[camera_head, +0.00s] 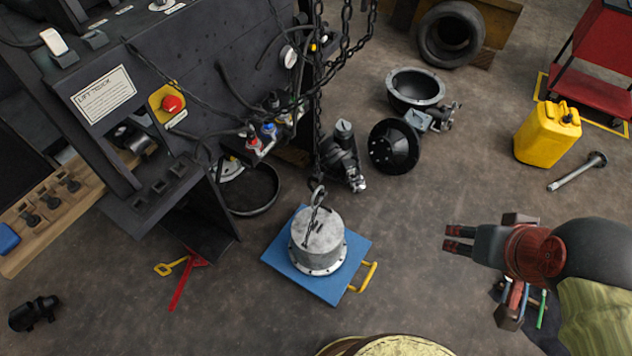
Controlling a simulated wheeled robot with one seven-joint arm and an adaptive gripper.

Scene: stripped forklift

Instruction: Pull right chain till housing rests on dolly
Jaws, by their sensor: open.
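The housing (318,243), a grey flanged cylinder, hangs by a sling and hook (317,193) from a dark chain (318,130). It is upright over the blue dolly (345,275), which has a yellow handle (365,278). From this angle I cannot tell whether its flange touches the dolly or hangs just above. Loops of chain (347,35) hang at the top centre; their upper ends are out of view, and I cannot tell for sure which is the right chain. My gripper (447,238) is open and empty, right of the dolly and well apart from the chains.
The dark lift truck body (210,60) fills the upper left. A round black cover (393,146), an open housing (415,90) and a tyre (450,35) lie behind. A yellow can (547,135) stands at right. Floor between dolly and my gripper is clear.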

